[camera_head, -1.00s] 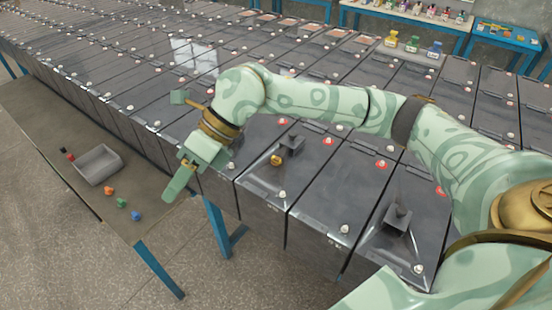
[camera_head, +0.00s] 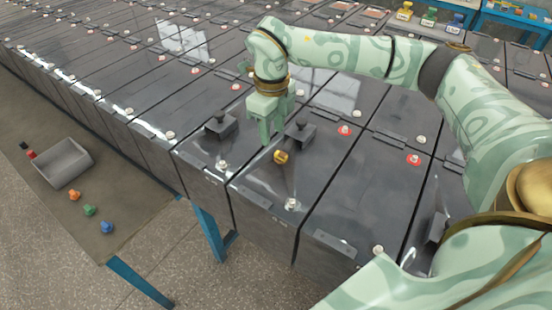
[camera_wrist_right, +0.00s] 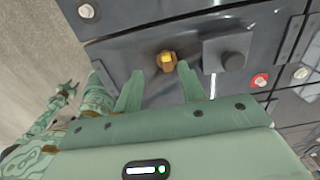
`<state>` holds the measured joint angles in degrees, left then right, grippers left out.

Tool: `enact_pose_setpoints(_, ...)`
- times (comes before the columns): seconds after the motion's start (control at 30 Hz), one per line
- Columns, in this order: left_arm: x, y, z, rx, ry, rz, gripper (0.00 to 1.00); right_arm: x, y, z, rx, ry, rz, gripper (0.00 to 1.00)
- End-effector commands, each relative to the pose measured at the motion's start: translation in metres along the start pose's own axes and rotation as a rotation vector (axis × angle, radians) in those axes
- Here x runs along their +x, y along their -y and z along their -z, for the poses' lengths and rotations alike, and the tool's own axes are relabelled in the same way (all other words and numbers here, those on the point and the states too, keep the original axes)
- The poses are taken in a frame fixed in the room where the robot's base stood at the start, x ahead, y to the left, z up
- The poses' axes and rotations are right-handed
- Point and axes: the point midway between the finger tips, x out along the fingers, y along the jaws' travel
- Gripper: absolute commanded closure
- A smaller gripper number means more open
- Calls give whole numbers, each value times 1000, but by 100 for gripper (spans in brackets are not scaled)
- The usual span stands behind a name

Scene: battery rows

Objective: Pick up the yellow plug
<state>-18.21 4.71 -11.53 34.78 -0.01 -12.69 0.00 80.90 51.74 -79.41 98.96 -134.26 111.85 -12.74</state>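The yellow plug (camera_head: 281,156) is a small yellow-orange cap on top of a dark battery (camera_head: 262,188) in the front row. It also shows in the right wrist view (camera_wrist_right: 166,61), just beyond the space between my right fingers. My right gripper (camera_head: 277,130) points down just behind the plug in the head view, its fingers apart and empty. In the right wrist view the two fingers (camera_wrist_right: 162,82) are spread. My left arm shows small at the lower left of the right wrist view, its gripper (camera_wrist_right: 68,89) too small to read; it is outside the head view.
A dark block with a knob (camera_head: 300,133) stands close beside the plug, and another (camera_head: 221,124) stands left of it. White terminal caps dot the batteries. A grey bin (camera_head: 63,163) and orange, green and blue plugs (camera_head: 90,210) are on the lower left bench.

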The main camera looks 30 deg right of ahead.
Motion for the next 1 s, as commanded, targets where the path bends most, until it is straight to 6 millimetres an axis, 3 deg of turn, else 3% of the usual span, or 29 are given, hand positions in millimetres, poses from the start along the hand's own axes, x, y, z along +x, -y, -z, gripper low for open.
enact_pose_setpoints(0.1, 4, 23, 23, 0, -35, 30, 64, 12, 2, 1, 4, 0, 0, 60)
enact_pose_setpoints(0.2, 5, 26, 33, -1, -52, 34, 64, 21, 2, 2, 4, -2, 0, 60)
enact_pose_setpoints(0.43, 14, -8, 18, -5, -27, -10, 64, 58, 3, 5, 2, -2, -1, 60)
enact_pose_setpoints(0.77, 14, -1, 14, -1, -21, -1, 64, 66, 3, 5, 3, 1, 1, 60)
enact_pose_setpoints(0.9, 14, 1, 16, -3, -23, 1, 64, 66, 3, 5, 2, 1, 0, 99)
enact_pose_setpoints(1.0, 14, 3, 17, -4, -25, 4, 64, 66, 3, 5, 2, 1, 0, 100)
